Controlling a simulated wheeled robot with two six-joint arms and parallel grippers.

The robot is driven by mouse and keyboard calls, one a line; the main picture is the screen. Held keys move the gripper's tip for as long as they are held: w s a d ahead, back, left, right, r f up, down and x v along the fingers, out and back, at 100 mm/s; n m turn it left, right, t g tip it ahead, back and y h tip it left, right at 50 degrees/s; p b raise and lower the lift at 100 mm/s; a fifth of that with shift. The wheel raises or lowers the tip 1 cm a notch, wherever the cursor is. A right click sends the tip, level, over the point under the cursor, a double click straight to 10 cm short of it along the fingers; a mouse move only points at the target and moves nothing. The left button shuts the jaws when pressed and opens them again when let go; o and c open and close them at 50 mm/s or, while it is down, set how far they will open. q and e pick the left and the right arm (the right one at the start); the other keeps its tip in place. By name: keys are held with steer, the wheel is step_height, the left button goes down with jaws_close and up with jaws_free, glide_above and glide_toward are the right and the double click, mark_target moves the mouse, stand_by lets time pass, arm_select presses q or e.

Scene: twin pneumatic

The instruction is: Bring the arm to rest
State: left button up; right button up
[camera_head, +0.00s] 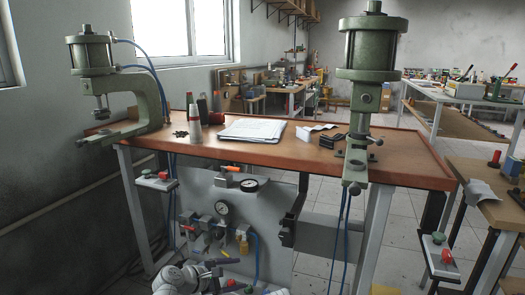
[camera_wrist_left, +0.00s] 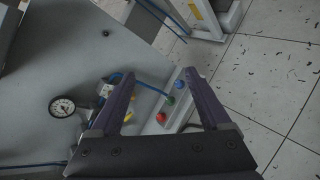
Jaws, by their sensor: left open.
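My left gripper (camera_head: 212,268) is low in the head view, in front of the grey panel under the workbench. In the left wrist view its two purple fingers (camera_wrist_left: 160,78) are spread apart with nothing held between them. Beyond them, a light strip with red, green and blue buttons (camera_wrist_left: 170,100) shows between and beside the fingers; I cannot tell the exact distance. My right gripper is in neither view.
A wooden-topped workbench (camera_head: 275,155) carries a green press on the left (camera_head: 140,95) and another on the right (camera_head: 370,95). Gauges and valves sit on the grey panel (camera_head: 290,195) below. A pressure gauge (camera_wrist_left: 62,107) is left of the fingers. Tiled floor (camera_wrist_left: 270,80) lies right.

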arm_select(q)
steer(key=s+d+r+m+g+y+p, duration=0.35)
steer(key=s+r+m+p, duration=0.4)
steer(key=p, duration=0.45)
steer(key=s+d+r+m+g+y+p, duration=0.2)
steer(key=s+r+m+g+y+p, duration=0.15)
steer(key=s+r+m+p, duration=0.65)
steer(key=s+a+r+m+y+p, duration=0.1)
steer(key=r+m+p, duration=0.1)
steer(key=r+p, duration=0.2)
steer(key=s+a+r+m+g+y+p, duration=0.1)
steer(key=r+p, duration=0.3)
steer(key=p, duration=0.4)
steer(key=shift+a+r+m+y+p, duration=0.15)
steer(key=shift+a+m+y+p, duration=0.15)
steer(key=shift+a+m+y, duration=0.5)
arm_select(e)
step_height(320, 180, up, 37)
arm_select(q)
steer(key=shift+d, duration=0.1)
steer(key=shift+c, duration=0.3)
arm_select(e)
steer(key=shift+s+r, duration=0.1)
